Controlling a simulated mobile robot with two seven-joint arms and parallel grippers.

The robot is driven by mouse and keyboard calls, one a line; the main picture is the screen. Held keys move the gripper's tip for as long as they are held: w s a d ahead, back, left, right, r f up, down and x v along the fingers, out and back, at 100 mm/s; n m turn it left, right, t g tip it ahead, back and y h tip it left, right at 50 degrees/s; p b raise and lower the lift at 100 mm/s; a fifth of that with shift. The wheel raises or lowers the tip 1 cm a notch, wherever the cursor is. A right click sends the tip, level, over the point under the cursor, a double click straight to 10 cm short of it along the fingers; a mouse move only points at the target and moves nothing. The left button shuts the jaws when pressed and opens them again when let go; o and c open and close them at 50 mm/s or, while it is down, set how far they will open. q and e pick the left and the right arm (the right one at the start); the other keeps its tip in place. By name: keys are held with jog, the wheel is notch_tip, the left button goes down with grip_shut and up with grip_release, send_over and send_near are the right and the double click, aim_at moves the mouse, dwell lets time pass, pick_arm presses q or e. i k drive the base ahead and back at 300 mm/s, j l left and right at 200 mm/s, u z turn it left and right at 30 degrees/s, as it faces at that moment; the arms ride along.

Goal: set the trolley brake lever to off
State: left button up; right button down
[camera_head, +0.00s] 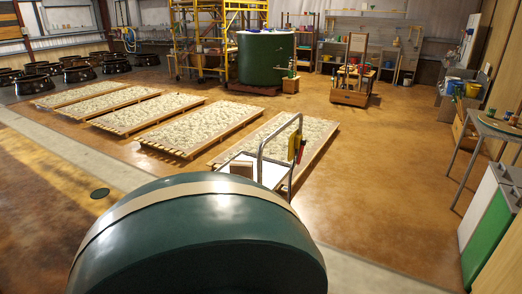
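A trolley (266,174) with a pale flat top and a bent metal push handle stands just beyond a large dark green rounded form in the foreground. A small brown box (242,168) sits on its top. Yellow and red items (295,146) show by the handle. I cannot tell whether one of them is the brake lever, nor what setting it has. The lower part of the trolley is hidden behind the green form. Neither of my grippers is in view.
The dark green rounded form (200,245) with a beige band fills the bottom centre. Low pallets (205,127) lie beyond it. A green tank (265,58) and yellow scaffold (203,40) stand at the back. A table (497,128) is at right. Brown floor between is clear.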

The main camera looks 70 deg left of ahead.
aim_at(303, 142)
jog(key=u, duration=2.05)
jog(key=i+l+u, duration=0.15)
jog(key=i+l, duration=0.15)
jog(key=i, duration=0.45)
jog(key=i+l+u, duration=0.15)
jog(key=i+l, duration=0.25)
jog(key=i, duration=0.3)
jog(key=i+l+u, duration=0.15)
jog(key=i+l, duration=0.35)
jog(key=i, duration=0.15)
jog(key=i+l+u, duration=0.1)
jog(key=i+l, duration=0.45)
jog(key=i, duration=0.15)
